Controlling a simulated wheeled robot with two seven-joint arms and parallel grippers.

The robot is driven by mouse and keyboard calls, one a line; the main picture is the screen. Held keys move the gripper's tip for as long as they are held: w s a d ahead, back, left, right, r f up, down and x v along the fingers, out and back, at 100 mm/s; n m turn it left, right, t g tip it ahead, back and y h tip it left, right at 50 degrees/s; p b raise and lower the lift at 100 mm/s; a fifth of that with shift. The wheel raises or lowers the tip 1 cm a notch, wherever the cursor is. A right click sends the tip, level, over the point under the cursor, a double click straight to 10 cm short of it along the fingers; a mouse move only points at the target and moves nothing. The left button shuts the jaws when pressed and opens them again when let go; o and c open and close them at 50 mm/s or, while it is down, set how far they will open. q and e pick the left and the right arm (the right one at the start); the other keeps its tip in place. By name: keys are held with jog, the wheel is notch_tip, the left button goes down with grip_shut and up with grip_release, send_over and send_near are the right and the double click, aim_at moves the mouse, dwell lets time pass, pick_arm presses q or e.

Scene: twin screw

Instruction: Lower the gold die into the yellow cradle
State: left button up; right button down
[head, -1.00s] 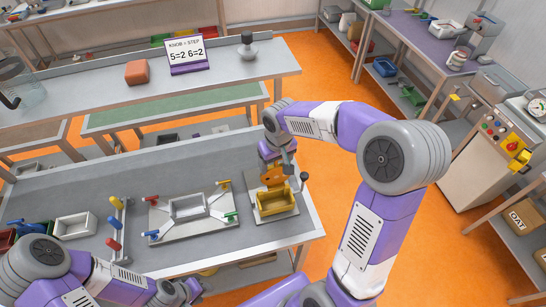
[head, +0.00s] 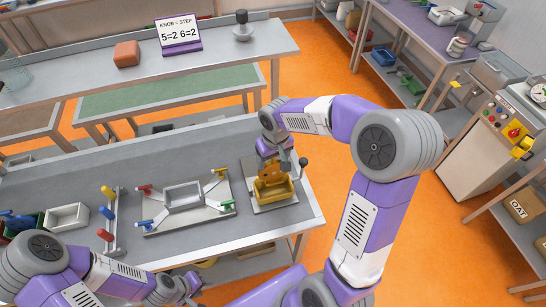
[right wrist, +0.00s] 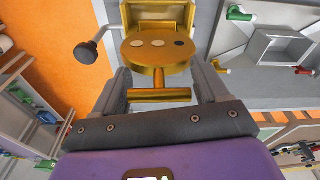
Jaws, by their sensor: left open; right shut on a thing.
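The yellow cradle (head: 275,196) stands on a grey plate near the right end of the bench. It shows at the top of the right wrist view (right wrist: 172,14). The gold die (right wrist: 158,52) is a round disc with pips on its face and a cross bar handle; in the head view it (head: 270,169) appears orange at the cradle. My right gripper (right wrist: 160,88) is shut on the die's handle, above the cradle in the head view. Whether the die touches the cradle is hidden. My left gripper (head: 186,291) is open and empty at the lower edge, away from the cradle.
A dark-knobbed crank (right wrist: 90,52) stands out beside the cradle. Left of the cradle is a grey frame (head: 184,197) with coloured handles, then a post with coloured pegs (head: 107,220) and a white tray (head: 66,217). The bench's back strip is clear.

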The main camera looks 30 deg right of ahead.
aim_at(273, 174)
jog(key=shift+f, duration=0.15)
dwell(0.6)
jog(key=shift+f+b, duration=3.2)
jog(key=shift+f, duration=0.25)
jog(key=shift+f+b, duration=0.5)
jog(key=shift+f, duration=0.1)
grip_release()
jog(key=shift+s+a+r+p, duration=0.1)
jog(key=shift+s+r+p, duration=0.15)
jog(key=shift+r, duration=1.65)
jog(key=shift+s+r+p, duration=0.15)
jog(key=shift+s+r, duration=0.1)
jog(key=shift+r, duration=1.65)
jog(key=shift+s+f, duration=0.1)
